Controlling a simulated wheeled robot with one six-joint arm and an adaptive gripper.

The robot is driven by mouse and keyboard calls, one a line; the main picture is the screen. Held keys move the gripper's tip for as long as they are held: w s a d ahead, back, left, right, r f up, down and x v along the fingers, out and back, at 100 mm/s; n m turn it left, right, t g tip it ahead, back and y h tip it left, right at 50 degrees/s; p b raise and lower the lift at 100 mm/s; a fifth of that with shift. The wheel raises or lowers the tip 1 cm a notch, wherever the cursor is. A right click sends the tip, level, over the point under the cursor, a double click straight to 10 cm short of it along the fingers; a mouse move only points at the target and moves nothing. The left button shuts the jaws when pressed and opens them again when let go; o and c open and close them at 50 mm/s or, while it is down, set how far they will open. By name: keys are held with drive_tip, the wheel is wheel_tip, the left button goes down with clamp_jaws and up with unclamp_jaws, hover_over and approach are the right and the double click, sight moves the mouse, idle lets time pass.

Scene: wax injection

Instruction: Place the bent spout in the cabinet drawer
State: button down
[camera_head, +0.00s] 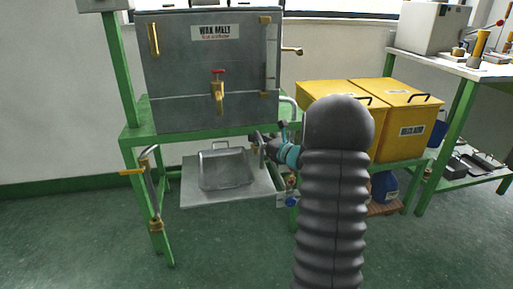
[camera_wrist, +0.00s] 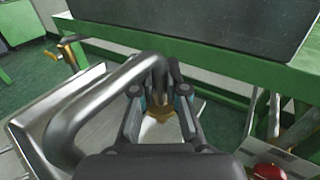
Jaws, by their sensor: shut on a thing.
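The bent spout (camera_wrist: 95,100) is a grey curved metal pipe with a brass end (camera_wrist: 158,108) in the wrist view. My gripper (camera_wrist: 160,92) is shut on it near the brass end, and the pipe arches out to the left. In the head view, my gripper (camera_head: 264,146) is in front of the green stand, below the wax melter. My dark arm covers part of the scene there, and the spout is small and hard to make out. I cannot make out a cabinet drawer in either view.
The grey wax melter (camera_head: 180,65) stands on a green table (camera_head: 130,133). Below is a grey shelf (camera_head: 200,199) with a metal pan (camera_head: 225,172). Yellow bins (camera_head: 413,125) stand to the right, and a white-topped bench (camera_head: 425,60) is further right. A brass-ended pipe (camera_head: 152,190) hangs at left.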

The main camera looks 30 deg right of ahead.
sight(257, 147)
drive_tip(key=shift+f, duration=1.7)
drive_tip(key=shift+f, duration=0.15)
drive_tip(key=c, duration=1.2)
unclamp_jaws()
